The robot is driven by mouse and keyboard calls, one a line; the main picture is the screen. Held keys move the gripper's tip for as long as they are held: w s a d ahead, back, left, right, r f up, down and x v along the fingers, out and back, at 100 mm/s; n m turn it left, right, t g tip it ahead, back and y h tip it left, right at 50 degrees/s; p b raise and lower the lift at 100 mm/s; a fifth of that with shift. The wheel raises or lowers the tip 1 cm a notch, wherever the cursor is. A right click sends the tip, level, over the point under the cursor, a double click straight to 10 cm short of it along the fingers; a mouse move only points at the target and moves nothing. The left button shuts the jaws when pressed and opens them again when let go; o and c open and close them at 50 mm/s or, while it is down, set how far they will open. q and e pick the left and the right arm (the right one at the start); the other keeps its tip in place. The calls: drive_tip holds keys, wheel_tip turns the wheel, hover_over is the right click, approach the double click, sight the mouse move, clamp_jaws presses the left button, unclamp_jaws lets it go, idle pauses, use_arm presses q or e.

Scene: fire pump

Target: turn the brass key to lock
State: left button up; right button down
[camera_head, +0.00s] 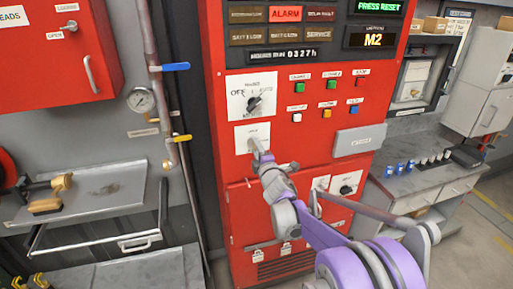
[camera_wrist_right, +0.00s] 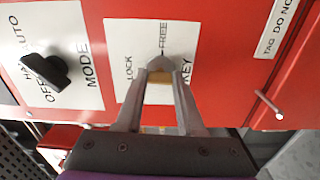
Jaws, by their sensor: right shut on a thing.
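The brass key (camera_wrist_right: 158,75) sits at the white key plate (camera_wrist_right: 118,48) marked LOCK, FREE and KEY on the red cabinet. My right gripper (camera_wrist_right: 160,78) is shut on the key, and its fingers hide most of it. In the head view my right gripper (camera_head: 257,150) reaches the same key plate (camera_head: 243,136), below the mode plate, and covers the key there. The exact angle of the key is hidden by the fingers. My left gripper is not in either view.
The black mode switch (camera_wrist_right: 47,70) is beside the key plate; it also shows above it in the head view (camera_head: 254,103). Coloured push buttons (camera_head: 327,113) and a grey cover (camera_head: 360,140) are to the right. A pipe with a yellow lever (camera_head: 181,138) runs left of the cabinet.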

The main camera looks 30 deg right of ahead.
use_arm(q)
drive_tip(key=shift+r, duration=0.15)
use_arm(e)
drive_tip(key=shift+n, duration=0.3)
drive_tip(key=c, duration=0.5)
unclamp_jaws()
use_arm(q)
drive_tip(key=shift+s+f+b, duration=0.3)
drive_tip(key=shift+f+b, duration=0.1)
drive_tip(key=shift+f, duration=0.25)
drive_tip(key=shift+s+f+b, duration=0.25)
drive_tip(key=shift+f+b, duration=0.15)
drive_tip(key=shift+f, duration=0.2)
use_arm(e)
drive_tip(key=shift+v, duration=5.45)
drive_tip(key=shift+a, duration=0.1)
